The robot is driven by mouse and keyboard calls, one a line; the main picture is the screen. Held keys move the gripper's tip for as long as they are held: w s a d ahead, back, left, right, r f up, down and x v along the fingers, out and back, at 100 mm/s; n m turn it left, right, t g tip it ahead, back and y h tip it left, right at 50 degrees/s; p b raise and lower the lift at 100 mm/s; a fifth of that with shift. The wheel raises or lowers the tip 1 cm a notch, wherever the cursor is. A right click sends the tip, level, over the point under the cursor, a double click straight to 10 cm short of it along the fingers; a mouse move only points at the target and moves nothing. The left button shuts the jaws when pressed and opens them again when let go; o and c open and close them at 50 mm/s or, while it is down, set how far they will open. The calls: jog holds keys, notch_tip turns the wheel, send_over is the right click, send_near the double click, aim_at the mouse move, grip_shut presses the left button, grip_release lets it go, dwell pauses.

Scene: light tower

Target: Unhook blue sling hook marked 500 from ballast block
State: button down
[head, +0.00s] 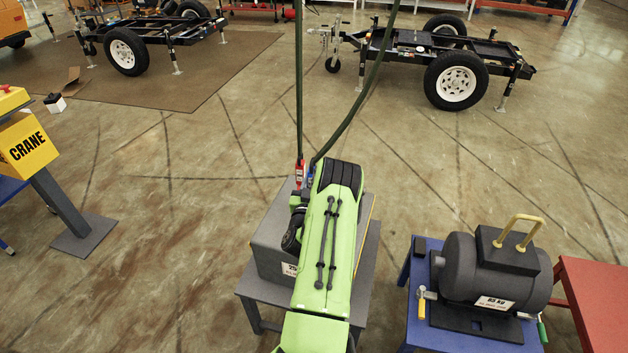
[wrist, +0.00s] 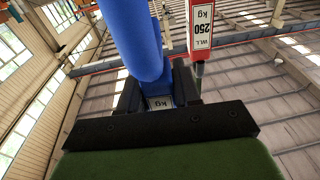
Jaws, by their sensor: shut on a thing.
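The blue sling hook (wrist: 138,45) looms large in the wrist view, between the two dark fingers of my gripper (wrist: 157,88). My gripper is shut on it. Its white label shows only "kg"; the number is hidden. In the head view the blue hook (head: 310,174) is a small patch at the end of a dark green sling, beside my green arm. The grey ballast block (head: 268,238) stands under my arm, which hides much of its top. I cannot tell whether the hook is still around the block's lifting point.
A red hook (wrist: 201,28) marked WLL 250 kg hangs close right of the blue one. The block rests on a grey stand (head: 250,287). A yellow CRANE box (head: 28,147) stands left.

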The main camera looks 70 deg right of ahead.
jog(key=shift+v, duration=1.35)
jog(key=shift+s+a+f+b, duration=0.25)
jog(key=shift+a+f+b, duration=0.7)
jog(key=shift+a+b, duration=0.4)
jog(key=shift+d, duration=0.1)
